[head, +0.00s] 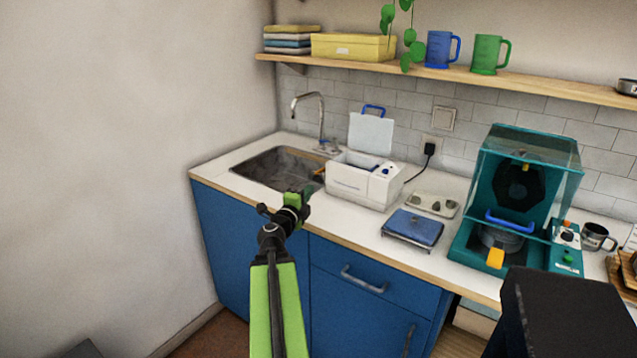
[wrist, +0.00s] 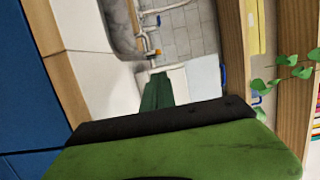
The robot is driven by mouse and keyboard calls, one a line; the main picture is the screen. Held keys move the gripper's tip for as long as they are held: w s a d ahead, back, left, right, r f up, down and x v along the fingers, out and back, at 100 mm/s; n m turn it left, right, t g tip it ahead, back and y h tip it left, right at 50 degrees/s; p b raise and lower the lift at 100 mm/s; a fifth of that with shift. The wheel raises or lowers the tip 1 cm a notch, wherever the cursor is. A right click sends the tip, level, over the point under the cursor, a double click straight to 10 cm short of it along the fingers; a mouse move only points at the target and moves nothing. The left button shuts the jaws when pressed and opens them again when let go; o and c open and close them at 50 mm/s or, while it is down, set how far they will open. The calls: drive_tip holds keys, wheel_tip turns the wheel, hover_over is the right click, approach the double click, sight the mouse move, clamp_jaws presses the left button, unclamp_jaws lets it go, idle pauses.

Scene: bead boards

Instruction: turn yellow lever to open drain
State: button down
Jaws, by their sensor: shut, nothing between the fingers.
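A small orange-yellow lever (head: 319,174) shows at the left side of the white lidded box (head: 362,185), beside the sink, partly hidden. In the wrist view the orange-yellow lever (wrist: 153,53) shows just past my fingertips, by the sink edge. The box's lid (head: 371,133) stands open. My gripper (head: 304,193) is shut and empty, in front of the box's left end and apart from the lever. In the wrist view my gripper (wrist: 157,76) points toward the lever. The drain itself cannot be made out.
The sink (head: 275,168) with its tap (head: 320,118) lies left of the box. A blue-lidded tray (head: 412,228) and a teal machine (head: 520,190) with a yellow part (head: 496,258) stand right. A shelf (head: 470,75) runs above. The front counter strip is clear.

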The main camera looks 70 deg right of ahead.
approach(321, 171)
drive_tip(key=d, duration=0.2)
drive_tip(key=s+d, duration=0.1)
drive_tip(key=d, duration=0.2)
drive_tip(key=shift+d+f, duration=0.2)
drive_tip(key=shift+f, duration=0.05)
drive_tip(key=shift+s+a, duration=0.15)
drive_tip(key=shift+a, duration=0.15)
drive_tip(key=shift+d, duration=0.2)
drive_tip(key=shift+d+g, duration=0.1)
drive_tip(key=shift+g, duration=0.2)
drive_tip(key=shift+w+m+g, duration=0.3)
drive_tip(key=shift+w+m, duration=0.05)
drive_tip(key=shift+m, duration=0.05)
